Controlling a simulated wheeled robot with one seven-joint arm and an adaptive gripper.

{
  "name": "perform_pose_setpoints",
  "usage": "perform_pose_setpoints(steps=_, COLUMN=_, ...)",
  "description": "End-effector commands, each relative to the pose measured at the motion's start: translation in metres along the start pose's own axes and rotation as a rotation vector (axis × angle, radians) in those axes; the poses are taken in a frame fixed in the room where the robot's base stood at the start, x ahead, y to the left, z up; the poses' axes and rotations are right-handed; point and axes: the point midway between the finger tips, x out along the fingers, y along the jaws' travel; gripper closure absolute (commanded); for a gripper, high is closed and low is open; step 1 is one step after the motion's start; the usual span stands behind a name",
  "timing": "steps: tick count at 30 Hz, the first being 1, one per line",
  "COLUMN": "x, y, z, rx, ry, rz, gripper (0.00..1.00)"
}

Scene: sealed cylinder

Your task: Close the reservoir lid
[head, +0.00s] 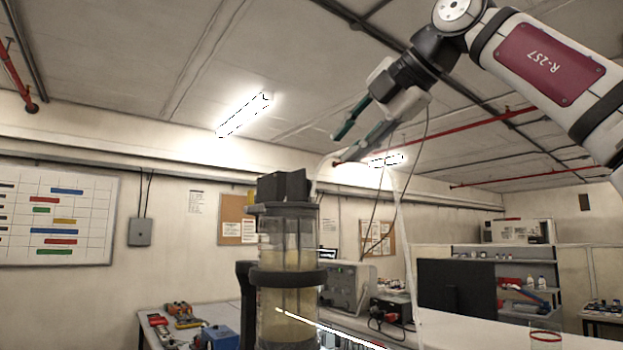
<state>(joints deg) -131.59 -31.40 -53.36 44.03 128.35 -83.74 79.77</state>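The reservoir is an upright clear cylinder (288,238) with yellowish liquid in its lower part, held by a black band. A dark, block-like lid or cap (283,186) stands up above its grey rim (270,208). From this angle I cannot tell whether it is tilted open or seated, and the reservoir's mouth is hidden. My gripper (341,147) is up and to the right of the dark cap, apart from it.
A bench with a blue box (218,337) and tools is at the lower left. A grey instrument (347,288) stands behind the reservoir on the right. A dark monitor (457,288) is further right. The air left of the cap is clear.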

Motion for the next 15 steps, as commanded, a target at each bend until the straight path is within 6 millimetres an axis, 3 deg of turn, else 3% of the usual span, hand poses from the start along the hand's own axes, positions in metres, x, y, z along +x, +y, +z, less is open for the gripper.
perform_pose_setpoints(steps=15, x=0.096, y=0.0, z=-0.001, rx=-0.002, ry=0.001, rz=-0.001, gripper=0.7)
